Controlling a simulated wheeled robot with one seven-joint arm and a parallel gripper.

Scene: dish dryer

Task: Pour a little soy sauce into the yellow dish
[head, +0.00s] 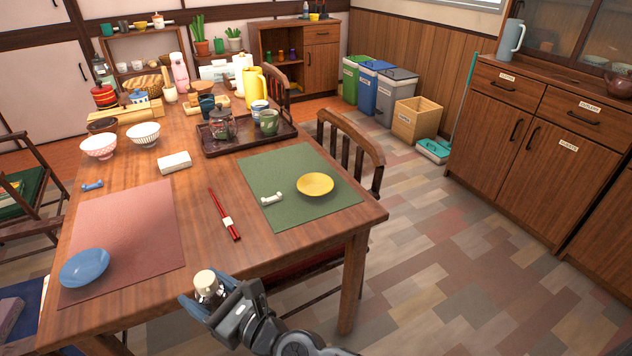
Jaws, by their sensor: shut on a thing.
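The yellow dish (315,184) lies on the green placemat (285,212) at the right side of the table. It looks empty. My gripper (208,298) is at the bottom centre, by the table's near edge. It is shut on a small bottle with a cream cap (206,282), apparently the soy sauce bottle. The bottle looks roughly upright. The gripper's fingers hide much of its body, and its contents cannot be made out. The bottle is well apart from the yellow dish, to its lower left.
A blue dish (84,267) sits on a pink placemat (125,232). Red chopsticks (222,212) lie between the mats, and a white chopstick rest (271,197) is left of the yellow dish. A dark tray (208,148) with cups stands behind. A chair (352,147) stands at the right.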

